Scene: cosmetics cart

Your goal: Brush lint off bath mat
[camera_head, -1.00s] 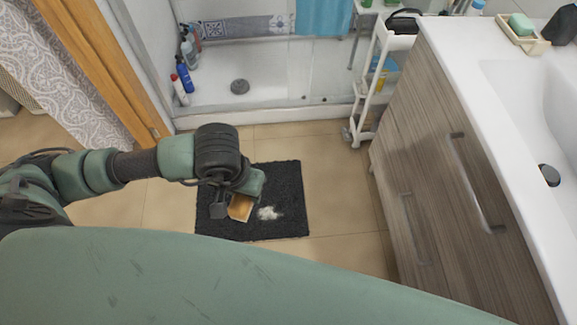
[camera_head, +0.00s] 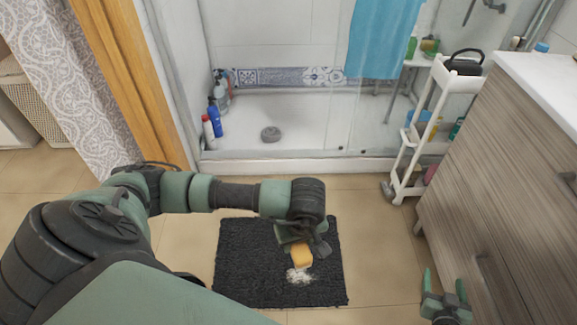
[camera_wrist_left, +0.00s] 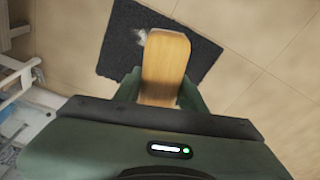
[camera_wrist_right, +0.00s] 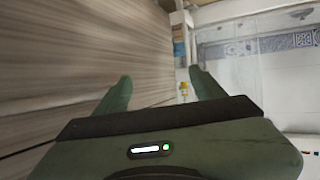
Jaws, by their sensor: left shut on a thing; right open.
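A dark grey bath mat (camera_head: 245,280) lies flat on the tiled floor in front of the shower. A patch of white lint (camera_head: 299,275) sits on it, right of its middle; a bit of the lint (camera_wrist_left: 141,38) also shows in the left wrist view. My left gripper (camera_head: 303,244) is shut on a wooden brush (camera_head: 302,256) and holds it over the mat, just behind the lint; its block (camera_wrist_left: 166,60) fills the middle of the left wrist view. The bristles are hidden. My right gripper (camera_head: 444,285) is open and empty, beside the wooden cabinet.
The wooden vanity cabinet (camera_head: 490,190) stands close on the right. A white cart (camera_head: 425,125) with bottles stands behind it. The shower tray (camera_head: 320,120) lies beyond the mat. Floor (camera_head: 380,235) between mat and cabinet is clear.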

